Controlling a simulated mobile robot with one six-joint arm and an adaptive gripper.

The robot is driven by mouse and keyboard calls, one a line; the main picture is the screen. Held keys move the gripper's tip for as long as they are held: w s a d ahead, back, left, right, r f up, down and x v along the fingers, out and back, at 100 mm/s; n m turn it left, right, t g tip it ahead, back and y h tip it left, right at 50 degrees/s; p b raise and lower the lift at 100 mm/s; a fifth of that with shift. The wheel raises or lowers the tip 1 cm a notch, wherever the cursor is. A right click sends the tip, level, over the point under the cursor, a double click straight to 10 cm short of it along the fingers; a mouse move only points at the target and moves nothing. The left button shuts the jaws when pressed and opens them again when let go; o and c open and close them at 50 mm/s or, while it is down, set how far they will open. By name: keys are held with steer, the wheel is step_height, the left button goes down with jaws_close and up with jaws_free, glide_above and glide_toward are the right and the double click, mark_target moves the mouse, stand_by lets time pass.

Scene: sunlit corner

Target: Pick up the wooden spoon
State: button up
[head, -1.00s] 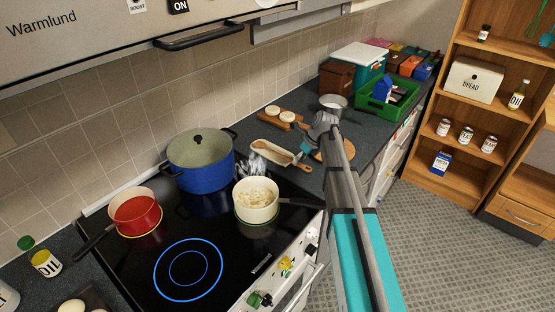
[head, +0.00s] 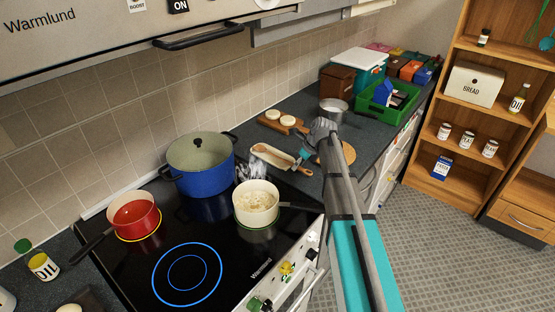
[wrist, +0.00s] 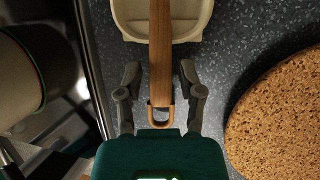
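The wooden spoon (wrist: 160,45) lies in a cream spoon rest (wrist: 130,22) on the dark counter. Its handle points toward my gripper and ends in a looped tip. In the head view the handle end (head: 304,171) sticks out of the spoon rest (head: 284,160), just right of the hob. My gripper (wrist: 160,73) is open, with one finger on each side of the handle and a gap to both sides. In the head view my gripper (head: 298,160) is low over the handle, partly hidden by my wrist. The spoon's bowl is outside the wrist view.
A round cork mat (wrist: 280,115) lies close on the right. On the left, the hob carries a cream pan (head: 256,207), a blue pot (head: 203,178) and a red pan (head: 134,217). A board (head: 278,122) with round pieces lies behind the spoon rest.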

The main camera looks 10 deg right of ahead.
jaws_close()
steer(key=shift+r+p, duration=1.3)
steer(key=s+d+r+p, duration=0.6)
steer(key=s+r+p, duration=0.4)
steer(key=s, duration=0.2)
steer(key=shift+s+r, duration=0.2)
steer(key=shift+s, duration=0.1)
steer(key=shift+f, duration=0.1)
